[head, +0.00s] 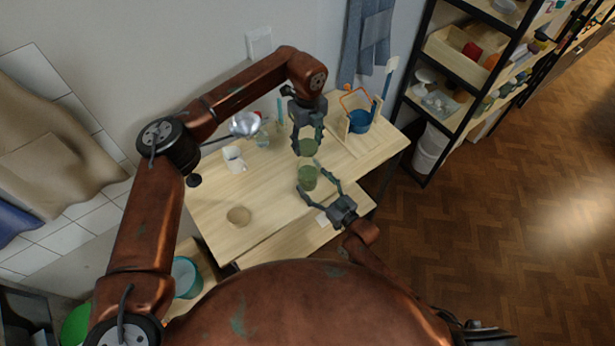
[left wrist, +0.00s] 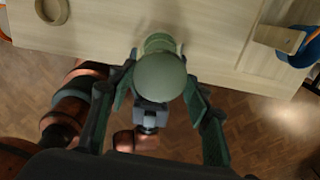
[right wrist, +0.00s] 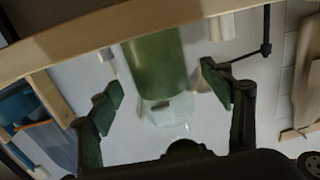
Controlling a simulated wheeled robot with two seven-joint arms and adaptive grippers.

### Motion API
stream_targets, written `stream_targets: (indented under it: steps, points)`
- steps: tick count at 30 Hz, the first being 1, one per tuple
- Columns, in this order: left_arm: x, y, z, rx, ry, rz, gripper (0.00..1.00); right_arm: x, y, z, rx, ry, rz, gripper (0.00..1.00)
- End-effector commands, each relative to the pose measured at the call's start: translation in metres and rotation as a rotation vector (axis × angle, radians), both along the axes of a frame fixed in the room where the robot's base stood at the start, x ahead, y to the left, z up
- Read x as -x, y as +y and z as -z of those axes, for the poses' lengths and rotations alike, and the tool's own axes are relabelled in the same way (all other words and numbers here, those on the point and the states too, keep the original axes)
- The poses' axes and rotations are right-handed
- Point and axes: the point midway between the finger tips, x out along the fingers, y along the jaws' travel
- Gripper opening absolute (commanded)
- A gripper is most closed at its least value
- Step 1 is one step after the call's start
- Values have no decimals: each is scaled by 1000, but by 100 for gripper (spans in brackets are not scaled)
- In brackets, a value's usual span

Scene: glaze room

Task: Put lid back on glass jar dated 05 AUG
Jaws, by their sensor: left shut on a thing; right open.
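A green jar (head: 307,179) stands near the front edge of the wooden table; its date is not readable. My left gripper (head: 308,148) comes from above, shut on a round green lid (head: 309,146) held behind and above the jar in the head view. In the left wrist view the lid (left wrist: 162,77) overlaps part of the jar (left wrist: 159,42). My right gripper (head: 318,182) is open at the table's front, its fingers spread either side of the jar. In the right wrist view the jar (right wrist: 157,65) shows between the fingers; I cannot tell whether they touch it.
A white mug (head: 234,160), a clear glass vessel (head: 262,139) and a ladle-like metal bowl (head: 245,124) are left of the lid. A small tan ring or dish (head: 239,216) lies front left. A blue container (head: 359,121) stands back right. The table (head: 270,200) is clear left of the jar.

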Motion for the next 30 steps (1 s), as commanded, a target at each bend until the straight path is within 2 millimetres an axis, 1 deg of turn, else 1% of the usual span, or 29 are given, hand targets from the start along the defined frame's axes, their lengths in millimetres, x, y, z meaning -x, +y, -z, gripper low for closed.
stream_targets:
  steps: [1,3,7,11,19,30]
  points:
    - [0,0,0,0,0,0,38,-7,6,-1,-1,0,-1,73]
    - [0,0,0,0,0,0,38,-14,11,0,-2,0,0,73]
    - [0,0,0,0,0,0,38,-22,18,0,0,0,0,73]
    - [0,0,0,0,0,0,38,-26,22,0,1,1,0,73]
    - [0,0,0,0,0,0,38,-27,22,0,1,1,0,73]
    - [0,0,0,0,0,0,38,-26,22,0,1,1,0,48]
